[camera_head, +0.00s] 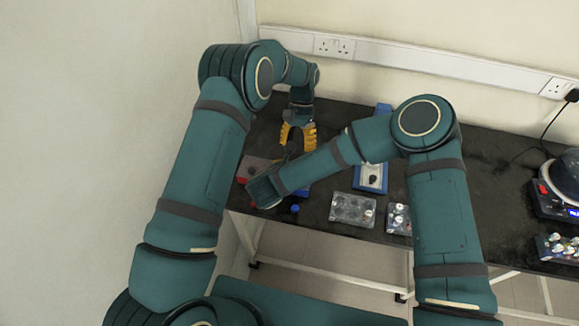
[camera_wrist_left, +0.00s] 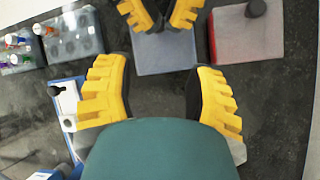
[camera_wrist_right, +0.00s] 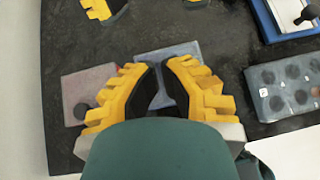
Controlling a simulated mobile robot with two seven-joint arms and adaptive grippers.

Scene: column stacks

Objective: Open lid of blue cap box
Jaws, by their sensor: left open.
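The blue cap box (camera_wrist_right: 185,50) is a flat bluish box under my right gripper (camera_wrist_right: 163,75); it also shows in the left wrist view (camera_wrist_left: 165,60). In the head view my right forearm mostly hides it. My right fingers are over the box, closer together than the left ones; whether they grip a knob is hidden. My left gripper (camera_head: 298,135) is open and empty, behind the boxes on the dark table. The left wrist view shows its fingers (camera_wrist_left: 160,90) wide apart over the tabletop.
A red box (camera_head: 254,167) with a black knob (camera_wrist_right: 82,110) lies beside the blue one. A blue-and-white tray (camera_head: 370,178), a grey rack (camera_head: 353,209) and a vial rack (camera_head: 398,219) stand to the right. My arms are close together here.

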